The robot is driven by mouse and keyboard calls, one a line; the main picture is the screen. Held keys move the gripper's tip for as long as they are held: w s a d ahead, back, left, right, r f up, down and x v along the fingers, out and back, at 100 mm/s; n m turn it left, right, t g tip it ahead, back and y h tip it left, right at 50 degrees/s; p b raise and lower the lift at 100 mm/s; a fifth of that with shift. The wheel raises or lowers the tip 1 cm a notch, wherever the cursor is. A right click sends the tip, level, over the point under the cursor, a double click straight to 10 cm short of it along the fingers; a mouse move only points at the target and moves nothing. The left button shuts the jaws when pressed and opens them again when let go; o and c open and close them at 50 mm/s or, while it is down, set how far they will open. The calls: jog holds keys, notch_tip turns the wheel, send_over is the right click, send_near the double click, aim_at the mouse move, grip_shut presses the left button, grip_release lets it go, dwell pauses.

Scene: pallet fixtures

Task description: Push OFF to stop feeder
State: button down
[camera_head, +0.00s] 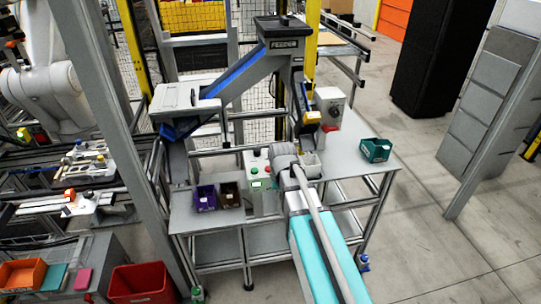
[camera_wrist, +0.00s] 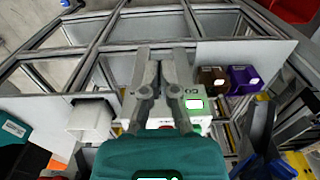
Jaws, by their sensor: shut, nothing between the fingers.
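A pale control box (camera_head: 258,180) stands on the grey table in the head view, with green and red spots on it. In the wrist view, the box (camera_wrist: 209,118) lies behind my fingers, with a bright green-framed label on its face. Red and green spots show low on the box, partly hidden by my gripper; I cannot read an OFF mark. My gripper (camera_wrist: 161,75) is shut and empty in front of the box. I cannot tell whether it touches the box. In the head view my wrist hides the fingers.
A purple bin (camera_head: 204,198) and a brown bin (camera_head: 229,196) stand left of the box. A teal bin (camera_head: 376,150) sits at the table's right. The feeder (camera_head: 284,45) with its blue conveyor rises behind.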

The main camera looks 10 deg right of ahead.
notch_tip(320, 180, up, 13)
jog(key=p, duration=1.1)
send_over(269, 169)
jog(key=shift+s+d, duration=0.1)
jog(key=shift+f, duration=0.25)
jog(key=f+b, duration=1.3)
jog(key=shift+w+f+b, duration=0.25)
jog(key=shift+w+b, duration=0.05)
jog(key=shift+f, duration=0.1)
